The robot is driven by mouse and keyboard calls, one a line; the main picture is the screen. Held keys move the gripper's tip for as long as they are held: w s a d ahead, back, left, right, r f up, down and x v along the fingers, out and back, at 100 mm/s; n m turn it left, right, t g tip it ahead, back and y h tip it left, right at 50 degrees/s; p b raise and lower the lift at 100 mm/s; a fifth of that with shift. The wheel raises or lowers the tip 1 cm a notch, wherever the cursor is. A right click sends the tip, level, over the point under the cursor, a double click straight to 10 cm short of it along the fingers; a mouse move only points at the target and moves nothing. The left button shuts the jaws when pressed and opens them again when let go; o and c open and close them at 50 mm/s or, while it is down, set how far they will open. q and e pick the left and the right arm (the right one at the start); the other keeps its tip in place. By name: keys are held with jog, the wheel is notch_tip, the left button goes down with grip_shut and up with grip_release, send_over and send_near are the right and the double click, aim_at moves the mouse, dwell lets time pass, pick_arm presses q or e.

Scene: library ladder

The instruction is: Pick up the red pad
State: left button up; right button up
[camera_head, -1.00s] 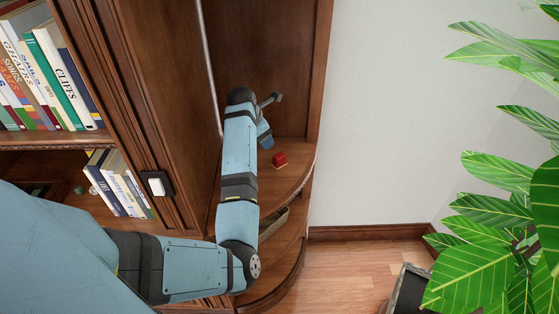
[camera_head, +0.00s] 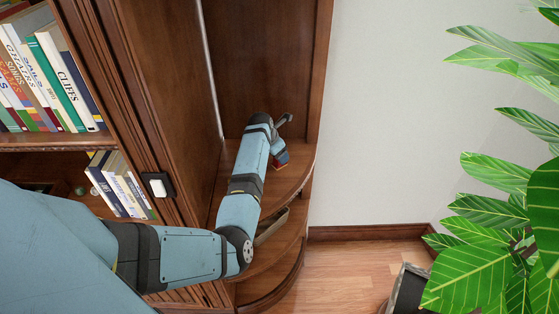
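The red pad (camera_head: 278,166) is small and sits on the curved wooden corner shelf (camera_head: 297,176). Only a small red part of it shows; the end of my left arm covers the rest. My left gripper (camera_head: 281,154) is at the pad, over it or against it; I cannot tell whether they touch. Its fingers are too small and hidden to show whether they are open or shut. My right gripper is not in view.
A wooden side panel (camera_head: 170,90) stands close to the left of my arm. A lower curved shelf (camera_head: 277,252) lies beneath. Books (camera_head: 65,80) fill the bookcase at left. A leafy plant (camera_head: 500,215) stands at right. The wall between is bare.

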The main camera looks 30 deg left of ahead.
pick_arm(q)
jog(key=shift+x, duration=0.85)
jog(key=c, duration=1.1)
jog(key=shift+r, duration=0.1)
